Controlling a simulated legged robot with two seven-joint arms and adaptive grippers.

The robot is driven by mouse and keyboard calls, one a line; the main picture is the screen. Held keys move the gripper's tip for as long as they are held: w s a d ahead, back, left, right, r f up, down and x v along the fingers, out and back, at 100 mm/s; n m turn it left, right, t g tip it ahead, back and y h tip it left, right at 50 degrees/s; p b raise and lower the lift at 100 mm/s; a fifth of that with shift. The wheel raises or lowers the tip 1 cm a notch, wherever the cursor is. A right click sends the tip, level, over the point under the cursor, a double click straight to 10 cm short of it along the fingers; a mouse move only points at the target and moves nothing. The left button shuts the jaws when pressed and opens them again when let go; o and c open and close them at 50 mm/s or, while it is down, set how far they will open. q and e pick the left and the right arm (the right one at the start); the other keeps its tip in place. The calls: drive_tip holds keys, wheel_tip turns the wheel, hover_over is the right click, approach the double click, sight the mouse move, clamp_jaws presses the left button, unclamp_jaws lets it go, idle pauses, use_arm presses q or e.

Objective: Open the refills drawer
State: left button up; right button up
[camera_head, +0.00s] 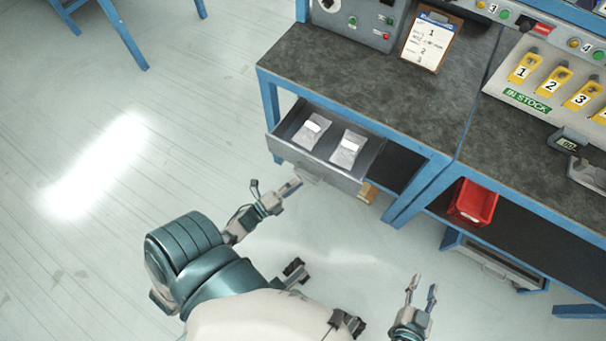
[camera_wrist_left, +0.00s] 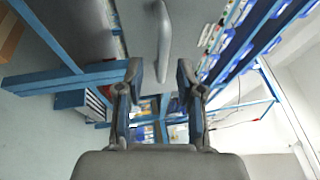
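A grey drawer (camera_head: 348,184) under the left bench is pulled out, with its inside showing. Two clear packets with white labels, one of them the left packet (camera_head: 312,131) and the other the right packet (camera_head: 348,150), lie in it. No readable name shows on the drawer. My left gripper (camera_head: 291,187) is just in front of the drawer front. My right gripper (camera_head: 421,288) is open and empty, away from the bench.
A red bin (camera_head: 472,203) stands on the lower shelf. A blue bench leg (camera_head: 418,190) is right of the open drawer. A clipboard (camera_head: 431,42) is on the bench top. The floor at left is clear.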

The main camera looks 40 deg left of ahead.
use_arm(q)
drive_tip(key=v, duration=0.8)
drive_tip(key=shift+a, duration=0.2)
drive_tip(key=shift+f, duration=0.15)
